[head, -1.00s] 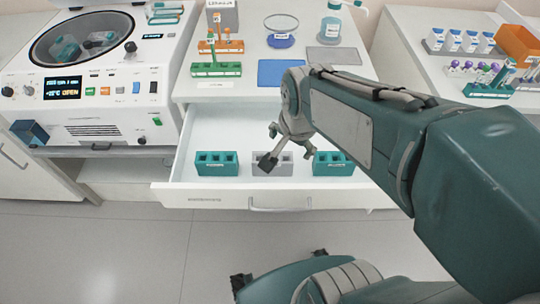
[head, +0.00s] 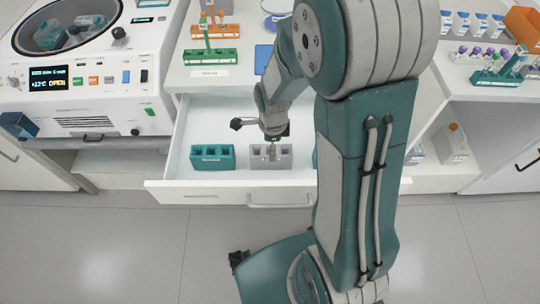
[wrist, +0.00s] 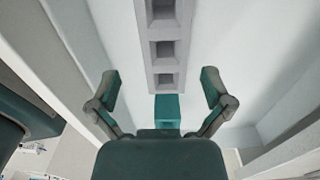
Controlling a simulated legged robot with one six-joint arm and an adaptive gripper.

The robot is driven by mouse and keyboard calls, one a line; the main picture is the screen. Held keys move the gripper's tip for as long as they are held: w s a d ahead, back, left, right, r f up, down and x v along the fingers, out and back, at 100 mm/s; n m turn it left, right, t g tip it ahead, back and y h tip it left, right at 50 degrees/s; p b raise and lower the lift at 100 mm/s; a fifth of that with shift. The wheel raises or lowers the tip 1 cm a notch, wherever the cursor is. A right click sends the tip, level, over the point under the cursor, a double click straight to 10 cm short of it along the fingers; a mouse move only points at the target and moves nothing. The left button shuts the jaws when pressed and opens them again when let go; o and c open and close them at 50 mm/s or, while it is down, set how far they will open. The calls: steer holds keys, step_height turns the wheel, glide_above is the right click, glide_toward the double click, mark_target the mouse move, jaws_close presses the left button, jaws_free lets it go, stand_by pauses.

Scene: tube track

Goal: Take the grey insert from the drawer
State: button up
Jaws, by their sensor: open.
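The grey insert (head: 286,157), a block with square openings, sits in the open drawer (head: 163,187). In the wrist view the grey insert (wrist: 164,50) runs lengthwise at the top middle, ahead of the fingers. My gripper (head: 260,135) hangs over the drawer at the insert's left part and hides some of it. In the wrist view my gripper (wrist: 162,92) is open, its two fingers spread apart with no insert between the tips. A small teal block (wrist: 167,113) shows below the insert's near end; I cannot tell what it is part of.
A teal insert (head: 212,157) stands left of the grey one. Another teal insert to the right is mostly hidden by my arm. A centrifuge (head: 75,85) reading OPEN stands at left. A green rack (head: 211,57) stands on the counter behind. Drawer walls flank the gripper.

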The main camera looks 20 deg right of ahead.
steer(key=shift+w+a+f, duration=0.1)
steer(key=shift+w+f, duration=0.1)
steer(key=shift+f, duration=1.3)
steer(key=shift+w+f, duration=0.15)
steer(key=shift+f, duration=1.3)
steer(key=c, duration=1.1)
